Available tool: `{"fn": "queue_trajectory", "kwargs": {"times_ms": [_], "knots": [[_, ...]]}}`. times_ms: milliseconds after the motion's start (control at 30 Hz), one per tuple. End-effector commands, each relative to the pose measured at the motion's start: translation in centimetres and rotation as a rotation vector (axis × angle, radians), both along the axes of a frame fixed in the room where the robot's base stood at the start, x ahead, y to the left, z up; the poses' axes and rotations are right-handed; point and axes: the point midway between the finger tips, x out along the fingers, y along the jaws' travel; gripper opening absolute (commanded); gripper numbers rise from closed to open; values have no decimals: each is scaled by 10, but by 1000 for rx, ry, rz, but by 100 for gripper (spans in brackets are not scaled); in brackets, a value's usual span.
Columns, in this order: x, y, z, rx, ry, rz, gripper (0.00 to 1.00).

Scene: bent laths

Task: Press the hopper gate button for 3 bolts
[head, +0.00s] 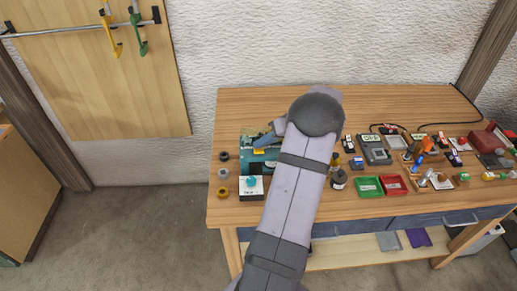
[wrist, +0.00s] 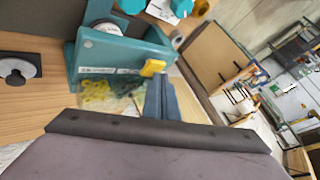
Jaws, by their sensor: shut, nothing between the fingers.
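A teal machine, which looks like the hopper (wrist: 115,55), fills the upper left of the wrist view, with a yellow tab (wrist: 152,68) on its face. It also shows in the head view (head: 262,168), partly hidden by my arm. A white box with a teal round button (head: 251,181) stands at its front; part of that box seems to show at the top edge of the wrist view. My gripper (wrist: 160,82) is shut and empty, its blue-grey fingertips close to the yellow tab; I cannot tell whether they touch. Yellowish small pieces show below the hopper's face. Bolts cannot be made out.
Dark and brass rings (head: 223,173) lie at the table's left edge. Right of my arm are a dark jar (head: 338,180), a green tray (head: 368,187), a red tray (head: 394,185) and a grey device (head: 374,150). The back left of the table (head: 245,105) is clear.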

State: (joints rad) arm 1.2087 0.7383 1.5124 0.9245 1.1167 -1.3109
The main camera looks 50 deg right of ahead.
Motion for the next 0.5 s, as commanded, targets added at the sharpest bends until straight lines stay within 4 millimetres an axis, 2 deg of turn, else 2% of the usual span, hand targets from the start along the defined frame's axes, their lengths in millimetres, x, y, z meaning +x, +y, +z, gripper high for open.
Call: {"fn": "queue_trajectory", "kwargs": {"times_ms": [500], "knots": [[0, 0, -6, 0, 1, 1, 0]]}}
